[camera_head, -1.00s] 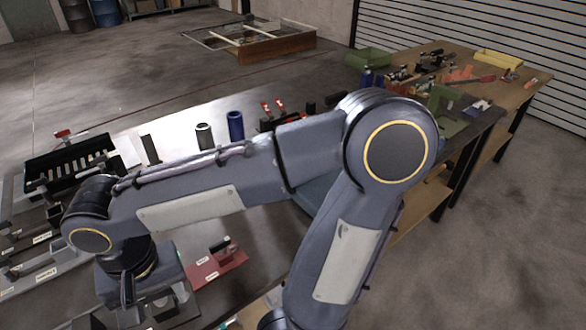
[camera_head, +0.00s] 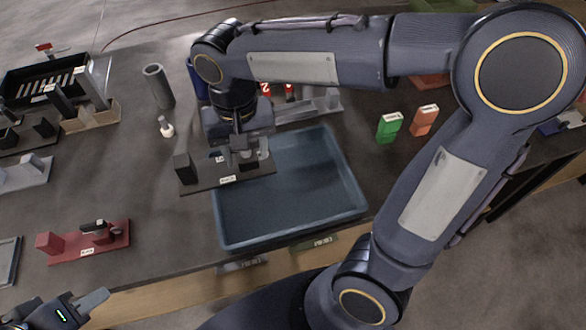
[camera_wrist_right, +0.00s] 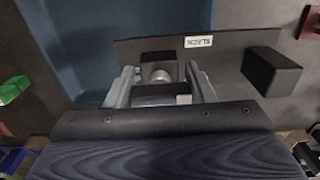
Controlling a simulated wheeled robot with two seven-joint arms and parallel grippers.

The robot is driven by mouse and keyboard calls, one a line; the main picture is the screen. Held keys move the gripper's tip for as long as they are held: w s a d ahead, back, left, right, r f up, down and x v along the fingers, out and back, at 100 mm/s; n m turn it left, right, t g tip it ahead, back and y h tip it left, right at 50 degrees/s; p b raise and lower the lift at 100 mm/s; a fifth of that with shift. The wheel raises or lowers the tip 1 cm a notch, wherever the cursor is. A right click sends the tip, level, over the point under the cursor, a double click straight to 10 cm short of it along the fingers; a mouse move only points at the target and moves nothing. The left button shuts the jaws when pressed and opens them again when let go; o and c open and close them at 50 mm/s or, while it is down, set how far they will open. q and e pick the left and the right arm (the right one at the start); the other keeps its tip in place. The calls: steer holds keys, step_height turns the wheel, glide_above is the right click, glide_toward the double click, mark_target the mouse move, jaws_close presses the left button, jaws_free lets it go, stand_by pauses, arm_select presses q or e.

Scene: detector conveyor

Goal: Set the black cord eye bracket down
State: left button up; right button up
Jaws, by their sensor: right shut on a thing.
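The black cord eye bracket (camera_head: 225,181) is a dark flat plate with an upright block at its left end and a small white label. In the head view it is at the left edge of the blue tray (camera_head: 350,195). My right gripper (camera_head: 243,156) is shut on its middle part. The right wrist view shows the bracket (camera_wrist_right: 225,50) between the two fingers (camera_wrist_right: 162,85); its end block is at the right. I cannot tell whether the bracket touches the table or tray. My left gripper (camera_head: 88,305) is at the lower left, partly cut off and apart from everything.
A red bracket (camera_head: 105,243) lies on the table at the left. A grey tube (camera_head: 158,87) and a small white-based piece (camera_head: 166,128) stand behind the bracket. Green (camera_head: 389,127) and orange (camera_head: 424,120) blocks stand right of the tray. The tray is mostly empty.

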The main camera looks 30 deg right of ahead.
steer(key=w+d+f, duration=0.1)
steer(key=d+f, duration=0.2)
steer(key=d, duration=0.1)
steer(key=w+d+f, duration=0.2)
steer(key=d+f, duration=0.1)
steer(key=d, duration=0.1)
steer(key=w+d+f+p, duration=0.1)
steer(key=w+d+f, duration=0.1)
steer(key=d+f, duration=0.1)
steer(key=shift+d+f, duration=0.1)
steer(key=shift+d, duration=0.6)
steer(key=shift+d+f, duration=0.1)
steer(key=shift+f, duration=1.55)
steer(key=shift+f, duration=0.1)
steer(key=shift+f+b, duration=0.15)
steer(key=shift+b, duration=0.2)
steer(key=o, duration=1.3)
